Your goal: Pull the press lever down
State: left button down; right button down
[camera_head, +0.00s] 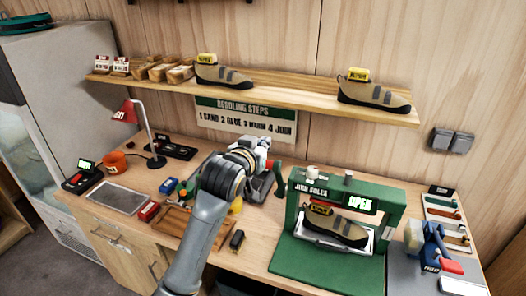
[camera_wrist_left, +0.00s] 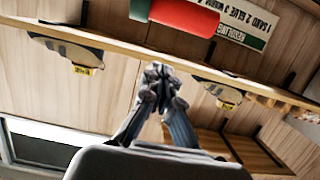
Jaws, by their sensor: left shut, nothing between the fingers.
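The green press (camera_head: 372,190), marked "JOIN SOLES" with a display reading "OPEN", stands on the bench right of centre. A shoe (camera_head: 336,226) sits on the light plate inside it. A green lever arm (camera_head: 280,180) with a red grip (camera_head: 269,163) shows at the left of the press, partly hidden by my gripper. My left gripper (camera_head: 265,181) is close beside the lever; contact cannot be told. In the left wrist view the red grip (camera_wrist_left: 184,14) is at the top, apart from the gripper's fingers (camera_wrist_left: 162,82), which are shut and empty. My right gripper is not in view.
A shelf (camera_head: 300,97) with shoes and boxes runs above the bench. A blue tool (camera_head: 432,245) stands right of the press.

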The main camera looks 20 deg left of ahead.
pick_arm(q)
jog(key=shift+w+f+p, duration=0.3)
jog(key=shift+w, duration=0.2)
jog(key=shift+w+f+p, duration=0.25)
jog(key=shift+w, duration=0.25)
jog(key=shift+s+f+p, duration=0.45)
jog(key=shift+s+f, duration=0.15)
jog(key=shift+f, duration=0.3)
jog(key=shift+s+f, duration=0.3)
jog(key=shift+s, duration=0.15)
jog(key=shift+f, duration=0.2)
jog(key=shift+w, duration=0.1)
